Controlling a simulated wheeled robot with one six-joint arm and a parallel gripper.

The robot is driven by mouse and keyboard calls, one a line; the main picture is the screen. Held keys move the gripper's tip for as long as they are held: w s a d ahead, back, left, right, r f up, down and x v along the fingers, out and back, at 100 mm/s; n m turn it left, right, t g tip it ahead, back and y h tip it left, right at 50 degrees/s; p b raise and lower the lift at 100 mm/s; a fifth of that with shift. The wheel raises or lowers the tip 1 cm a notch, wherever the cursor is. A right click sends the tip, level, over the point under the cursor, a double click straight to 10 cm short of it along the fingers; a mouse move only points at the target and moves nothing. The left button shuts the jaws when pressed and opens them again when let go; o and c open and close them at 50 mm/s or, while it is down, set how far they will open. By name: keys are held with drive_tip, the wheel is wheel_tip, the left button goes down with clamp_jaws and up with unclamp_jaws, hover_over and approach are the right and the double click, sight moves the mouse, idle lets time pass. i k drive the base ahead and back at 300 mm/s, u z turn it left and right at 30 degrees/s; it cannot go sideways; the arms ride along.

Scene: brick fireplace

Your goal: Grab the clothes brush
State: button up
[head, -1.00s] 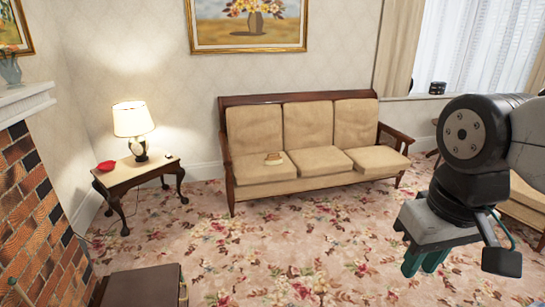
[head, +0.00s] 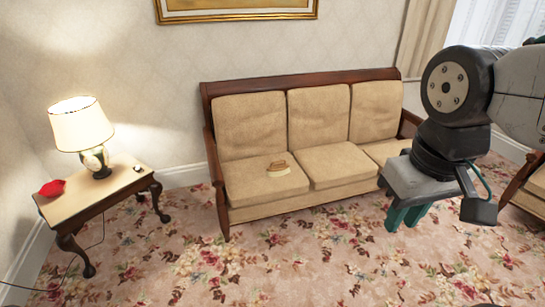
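The clothes brush (head: 279,169) appears to be the small brown and cream object on the left seat cushion of the beige sofa (head: 290,211). It is small in the head view, so fine detail is hard to see. My gripper (head: 405,216) hangs at the right of the picture, its green fingers pointing down. It is well apart from the brush and to its right in the picture. No object shows at the fingers, but the gap between them is not clear.
A wooden side table (head: 105,190) at the left holds a lit lamp (head: 82,128), a red object (head: 52,188) and a small dark item. A wooden-framed chair (head: 528,190) stands at the right edge. The flowered carpet (head: 230,270) before the sofa is clear.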

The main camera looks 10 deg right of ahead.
sight(277, 169)
drive_tip(key=i, duration=1.15)
drive_tip(key=z, duration=1.75)
drive_tip(key=i, duration=2.6)
drive_tip(key=u, duration=3.15)
